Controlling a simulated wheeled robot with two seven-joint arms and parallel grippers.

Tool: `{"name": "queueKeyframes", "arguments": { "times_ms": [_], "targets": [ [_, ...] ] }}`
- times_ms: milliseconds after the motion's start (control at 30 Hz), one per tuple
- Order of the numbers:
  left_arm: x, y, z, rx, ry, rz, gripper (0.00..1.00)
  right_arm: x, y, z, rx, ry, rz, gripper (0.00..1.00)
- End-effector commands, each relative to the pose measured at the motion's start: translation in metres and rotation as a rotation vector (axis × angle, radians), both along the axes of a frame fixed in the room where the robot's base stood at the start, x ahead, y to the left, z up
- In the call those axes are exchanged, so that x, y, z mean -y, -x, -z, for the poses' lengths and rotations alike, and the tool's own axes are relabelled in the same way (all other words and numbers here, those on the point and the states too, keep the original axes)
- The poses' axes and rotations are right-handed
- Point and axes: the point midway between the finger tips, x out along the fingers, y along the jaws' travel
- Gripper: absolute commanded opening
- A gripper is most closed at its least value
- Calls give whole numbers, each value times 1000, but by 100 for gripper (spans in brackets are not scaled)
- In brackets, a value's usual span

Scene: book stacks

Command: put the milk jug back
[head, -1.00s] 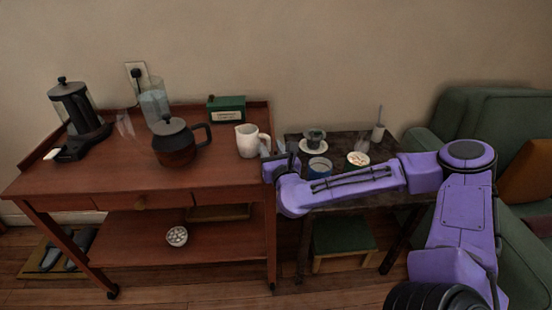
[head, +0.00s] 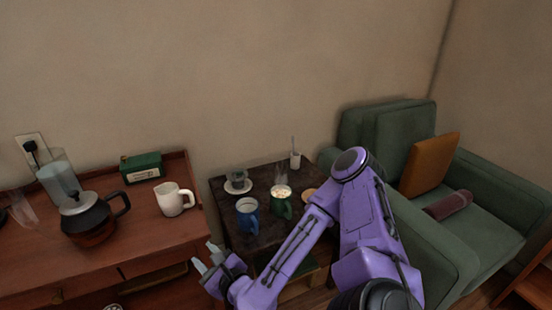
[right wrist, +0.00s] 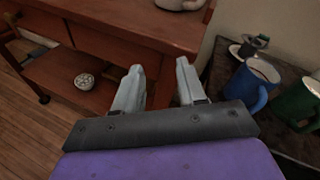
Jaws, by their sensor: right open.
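The white milk jug (head: 173,199) stands upright on the wooden cart (head: 150,228), near its right end, with its handle to the right. Its lower part shows at the top of the right wrist view (right wrist: 180,4). My right gripper (head: 205,258) is open and empty, in front of the cart's right end, below and apart from the jug. Its two fingers (right wrist: 158,82) show spread in the right wrist view with nothing between them. My left gripper is not in view.
A dark teapot (head: 90,218) and a green box (head: 141,167) stand near the jug. The dark side table (head: 228,215) carries a blue mug (head: 248,215), a green mug (head: 281,203) and a saucer with a small cup (head: 238,182). A green armchair (head: 440,235) stands at right.

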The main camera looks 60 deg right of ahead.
Motion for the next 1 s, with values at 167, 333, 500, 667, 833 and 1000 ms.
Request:
{"name": "queueKeyframes", "arguments": {
  "times_ms": [167,333,500,667,833,1000],
  "targets": [
    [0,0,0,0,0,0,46,-54,77,127,-541,699,-531,40],
    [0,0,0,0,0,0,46,-31,177,204,-914,1371,-1134,40],
    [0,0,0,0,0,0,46,5,224,221,-1068,1741,-1516,40],
    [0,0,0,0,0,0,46,13,232,222,-1097,1816,-1602,40],
    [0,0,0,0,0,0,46,13,231,222,-1095,1814,-1598,40],
    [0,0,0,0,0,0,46,13,231,222,-1094,1812,-1595,40]
  ]
}}
